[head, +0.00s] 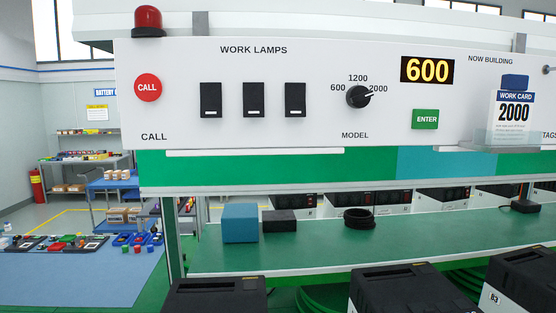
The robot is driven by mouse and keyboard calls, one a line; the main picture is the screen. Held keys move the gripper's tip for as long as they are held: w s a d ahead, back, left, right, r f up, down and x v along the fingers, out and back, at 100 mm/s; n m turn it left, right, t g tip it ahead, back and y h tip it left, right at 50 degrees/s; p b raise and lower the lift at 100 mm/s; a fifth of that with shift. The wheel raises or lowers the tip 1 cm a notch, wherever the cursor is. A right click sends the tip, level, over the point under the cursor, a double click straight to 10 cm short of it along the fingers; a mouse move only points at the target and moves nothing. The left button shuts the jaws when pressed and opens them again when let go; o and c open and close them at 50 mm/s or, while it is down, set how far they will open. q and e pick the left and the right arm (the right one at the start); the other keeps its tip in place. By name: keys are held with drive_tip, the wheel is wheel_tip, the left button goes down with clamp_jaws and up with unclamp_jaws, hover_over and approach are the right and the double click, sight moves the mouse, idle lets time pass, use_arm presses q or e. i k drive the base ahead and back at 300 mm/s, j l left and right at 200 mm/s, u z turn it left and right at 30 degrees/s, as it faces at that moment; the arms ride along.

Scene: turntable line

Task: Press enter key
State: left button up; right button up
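The green ENTER key (425,119) is on the white panel (220,130), right of centre, below the display (427,70) that reads 600 in yellow. The black MODEL knob (358,96) is left of the key; its pointer faces right, toward the 2000 mark. A work card (513,112) reading 2000 stands in a clear holder at the right of the panel. Neither of my grippers shows in the head view. Nothing is seen touching the key.
The panel also bears a red CALL button (148,87), several black lamp switches (253,99) and a red beacon (148,20). Below is a green shelf (310,245) with a blue box (240,223) and a black coil (359,218). Dark units (400,285) stand in front. The space before the key looks clear.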

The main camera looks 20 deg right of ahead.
sight(422, 119)
drive_tip(key=z, duration=1.9)
